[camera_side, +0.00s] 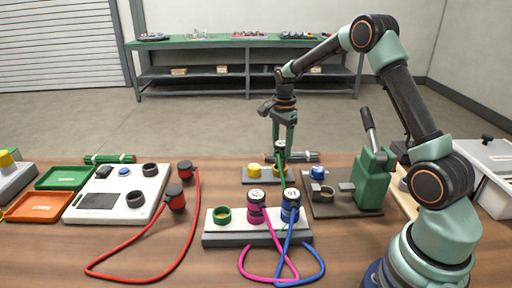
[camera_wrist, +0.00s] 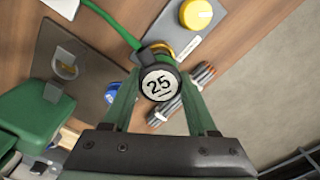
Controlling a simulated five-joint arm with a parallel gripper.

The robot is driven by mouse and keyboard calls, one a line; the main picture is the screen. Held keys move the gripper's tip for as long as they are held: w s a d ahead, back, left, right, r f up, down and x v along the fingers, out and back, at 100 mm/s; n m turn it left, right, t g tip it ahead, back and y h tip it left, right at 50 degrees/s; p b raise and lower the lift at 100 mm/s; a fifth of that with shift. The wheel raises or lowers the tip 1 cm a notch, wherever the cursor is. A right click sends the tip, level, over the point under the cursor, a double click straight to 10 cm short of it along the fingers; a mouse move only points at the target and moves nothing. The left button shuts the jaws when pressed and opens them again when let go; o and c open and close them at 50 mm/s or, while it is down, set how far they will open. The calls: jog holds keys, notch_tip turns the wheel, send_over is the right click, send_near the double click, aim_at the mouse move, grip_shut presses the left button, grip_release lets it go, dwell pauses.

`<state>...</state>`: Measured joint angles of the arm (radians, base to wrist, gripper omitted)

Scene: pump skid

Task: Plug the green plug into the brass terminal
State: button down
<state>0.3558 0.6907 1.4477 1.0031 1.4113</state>
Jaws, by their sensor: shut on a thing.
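The green plug, with a white cap marked 25, is between the fingertips of my gripper (camera_side: 282,138) in the side view. In the wrist view the round cap of the green plug (camera_wrist: 158,83) faces the camera, and its green cable (camera_wrist: 105,14) runs to the upper left. My gripper is shut on the plug and holds it above the grey plate (camera_side: 246,180). A brass-coloured terminal (camera_wrist: 157,48) shows only in part behind the plug in the wrist view. It sits on the plate near a yellow cap (camera_side: 254,168). The gap between plug and terminal is hard to judge.
A white block (camera_side: 215,228) in front holds a green-ringed socket (camera_side: 222,215), a pink plug (camera_side: 256,203) and a blue plug (camera_side: 290,204) with loose cables. A green lever press (camera_side: 370,180) stands right. A white panel (camera_side: 118,190) with red-cabled plugs lies left.

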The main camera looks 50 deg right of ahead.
jog(key=shift+f, duration=1.4)
jog(key=shift+c, duration=0.6)
grip_release()
jog(key=shift+r, duration=0.15)
notch_tip(320, 180, up, 11)
jog(key=shift+f, duration=0.1)
jog(key=shift+r, duration=0.55)
